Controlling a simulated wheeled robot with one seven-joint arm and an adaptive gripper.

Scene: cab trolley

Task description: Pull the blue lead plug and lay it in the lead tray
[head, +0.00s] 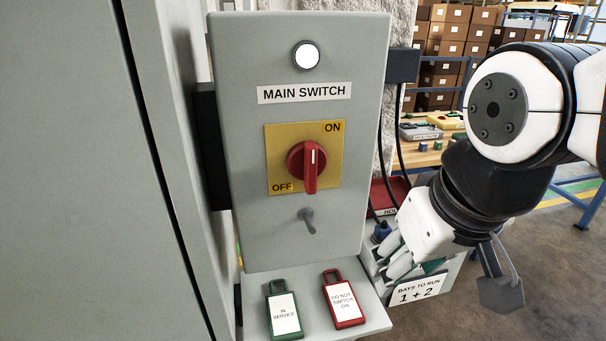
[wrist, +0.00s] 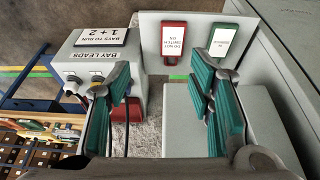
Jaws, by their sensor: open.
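A blue plug (head: 381,232) stands at the back of the grey bay leads box, just left of my gripper's white body in the head view. My gripper (head: 450,275) hangs over the front of that box and partly hides it. In the wrist view my gripper (wrist: 162,80) is open, its two teal-padded fingers wide apart with nothing between them. The bay leads box (wrist: 122,70) is beyond the left finger, with dark leads at its sockets. The plug's colour is hard to tell there. A red tray (head: 382,190) with a partly hidden label lies behind; whether it is the lead tray is unclear.
The main switch panel (head: 345,225) with its red knob (head: 309,166) stands left of my arm. A green tag (head: 284,312) and a red tag (head: 343,300) lie on the shelf below. A workbench (head: 428,158) with small items is behind. Black cables hang beside the panel.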

